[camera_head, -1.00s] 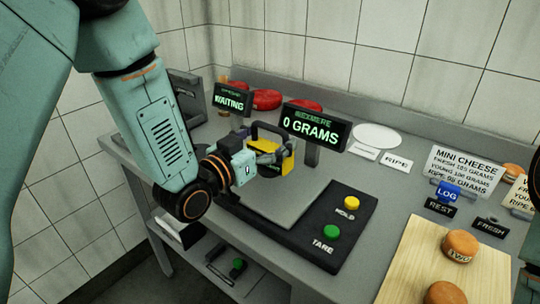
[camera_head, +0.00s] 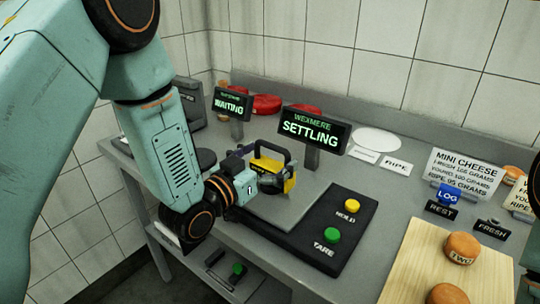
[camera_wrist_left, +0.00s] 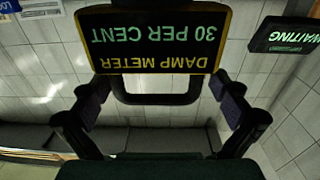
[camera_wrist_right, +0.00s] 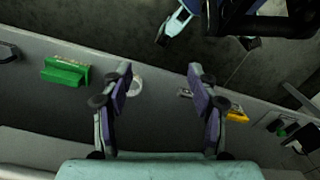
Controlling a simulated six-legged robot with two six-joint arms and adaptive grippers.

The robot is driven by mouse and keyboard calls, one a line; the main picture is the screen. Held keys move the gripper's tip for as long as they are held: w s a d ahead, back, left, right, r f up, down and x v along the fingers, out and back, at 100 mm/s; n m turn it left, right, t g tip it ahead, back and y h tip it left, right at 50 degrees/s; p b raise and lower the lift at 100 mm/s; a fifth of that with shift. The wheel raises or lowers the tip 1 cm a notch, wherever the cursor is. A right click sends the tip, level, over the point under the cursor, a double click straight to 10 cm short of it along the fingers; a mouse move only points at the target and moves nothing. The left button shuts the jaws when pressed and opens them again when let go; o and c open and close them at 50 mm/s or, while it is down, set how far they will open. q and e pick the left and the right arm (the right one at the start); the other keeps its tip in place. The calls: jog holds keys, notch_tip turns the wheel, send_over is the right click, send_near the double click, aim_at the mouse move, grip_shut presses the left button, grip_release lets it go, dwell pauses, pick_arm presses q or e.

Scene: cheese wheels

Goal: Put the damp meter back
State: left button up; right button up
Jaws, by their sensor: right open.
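The damp meter (camera_head: 290,176) is a yellow and black box with a black loop handle. In the head view it is low over the back left part of the scale plate (camera_head: 306,206) and seems to rest on it; its underside is hidden. In the left wrist view its screen (camera_wrist_left: 155,40) reads 30 PER CENT, upside down. My left gripper (camera_wrist_left: 160,88) is at the meter, its fingers spread wide on either side of the handle (camera_wrist_left: 155,98). My right gripper (camera_wrist_right: 160,72) is open and empty, away from the meter.
The scale display (camera_head: 316,128) reads SETTLING; another display (camera_head: 232,103) reads WAITING. HOLD (camera_head: 351,206) and TARE (camera_head: 334,234) buttons are on the scale's front right. Red cheese wheels (camera_head: 267,104) stand behind. A wooden board (camera_head: 415,260) with small cheeses is at right.

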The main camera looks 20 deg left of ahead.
pick_arm(q)
jog(key=shift+d+r, duration=0.15)
jog(key=shift+s+r, duration=0.15)
jog(key=p+v, duration=0.1)
jog(key=v, duration=1)
jog(key=shift+s+a+p, duration=0.25)
jog(key=shift+s+p, duration=0.1)
jog(key=shift+p, duration=0.05)
